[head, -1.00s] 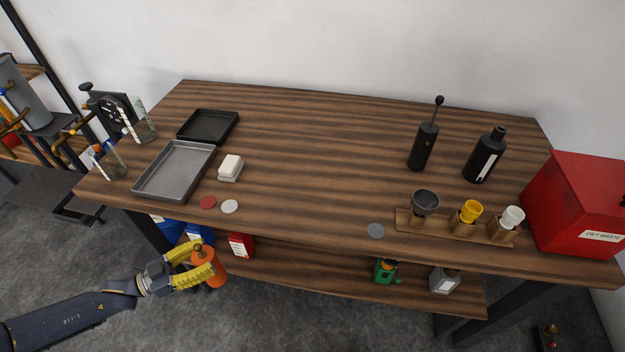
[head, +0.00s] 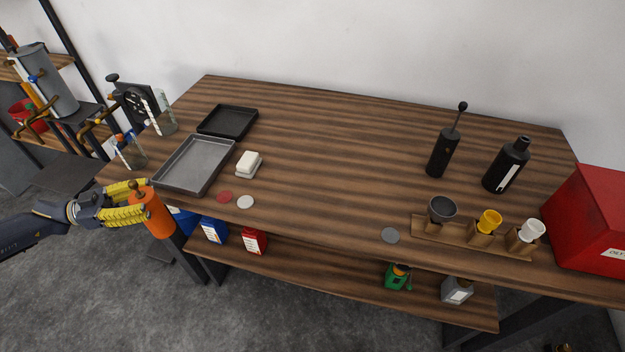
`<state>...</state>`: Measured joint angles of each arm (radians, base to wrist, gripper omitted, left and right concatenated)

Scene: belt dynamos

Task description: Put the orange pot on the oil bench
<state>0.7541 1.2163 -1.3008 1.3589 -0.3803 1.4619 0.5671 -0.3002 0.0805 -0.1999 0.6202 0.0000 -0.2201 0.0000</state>
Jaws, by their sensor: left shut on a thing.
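The orange pot (head: 154,219) has a brown knobbed top and is held upright in my left gripper (head: 138,205). The yellow fingers are shut around its upper part. The pot is in front of the left front edge of the wooden bench (head: 330,160), near the bench's left front corner. I take this bench, with its trays and bottles, to be the oil bench. The pot overlaps the bench leg in the picture, and I cannot tell its exact height against the top. My right gripper is not in view.
A grey tray (head: 193,166), a black tray (head: 228,122), a white block (head: 248,164) and red and white discs are at the left. A black oil can (head: 443,152), a bottle (head: 506,166), a cup rack (head: 462,236) and a red bin (head: 590,225) stand right. The middle is clear.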

